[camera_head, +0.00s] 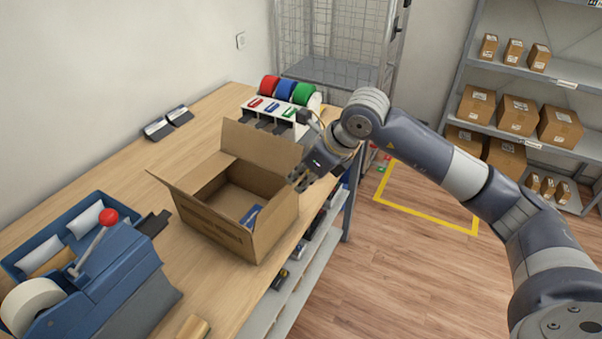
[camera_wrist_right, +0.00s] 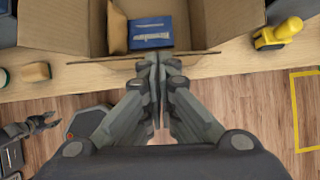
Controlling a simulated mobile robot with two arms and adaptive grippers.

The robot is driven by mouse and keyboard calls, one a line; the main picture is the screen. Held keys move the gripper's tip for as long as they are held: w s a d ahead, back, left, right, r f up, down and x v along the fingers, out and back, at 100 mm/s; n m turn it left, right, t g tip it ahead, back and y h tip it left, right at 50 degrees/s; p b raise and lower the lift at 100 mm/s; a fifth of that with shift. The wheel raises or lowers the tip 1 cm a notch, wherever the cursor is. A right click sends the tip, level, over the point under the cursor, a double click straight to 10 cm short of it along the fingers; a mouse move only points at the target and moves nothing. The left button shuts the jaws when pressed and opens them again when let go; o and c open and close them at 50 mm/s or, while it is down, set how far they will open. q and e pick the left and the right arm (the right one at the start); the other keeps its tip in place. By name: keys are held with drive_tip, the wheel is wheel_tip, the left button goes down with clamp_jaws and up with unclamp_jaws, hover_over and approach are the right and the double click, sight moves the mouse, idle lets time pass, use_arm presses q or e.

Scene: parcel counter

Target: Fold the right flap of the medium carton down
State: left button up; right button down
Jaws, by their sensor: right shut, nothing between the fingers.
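The medium carton (camera_head: 215,224) stands open on the wooden counter. Its back flap (camera_head: 259,146) stands up and its left flap (camera_head: 167,180) sticks outward. A blue box (camera_head: 250,215) lies inside; in the right wrist view the blue box (camera_wrist_right: 150,32) lies beside a brown item (camera_wrist_right: 117,29). My right gripper (camera_head: 300,183) is at the carton's right edge, shut and empty. In the right wrist view my right gripper (camera_wrist_right: 155,62) is at the right flap (camera_wrist_right: 100,63); whether they touch is unclear. My left gripper (camera_wrist_right: 45,123) shows small at lower left there, its opening unclear.
A blue tape dispenser (camera_head: 105,275) with a red-knobbed lever stands at the front left of the counter (camera_head: 195,125). A rack with red, blue and green rolls (camera_head: 286,90) stands behind the carton. A wire cage (camera_head: 330,72) and parcel shelves stand beyond.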

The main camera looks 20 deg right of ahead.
drive_tip(key=shift+w+a+f+p, duration=0.65)
drive_tip(key=shift+a+f+p, duration=0.2)
drive_tip(key=shift+a+f, duration=0.05)
drive_tip(key=w+a+f+b, duration=0.3)
drive_tip(key=w+f+b, duration=0.1)
drive_tip(key=w, duration=0.2)
drive_tip(key=shift+w+a+f, duration=0.15)
drive_tip(key=shift+a+f, duration=0.05)
drive_tip(key=shift+a, duration=0.05)
wheel_tip(320, 180, up, 9)
drive_tip(key=p, duration=0.4)
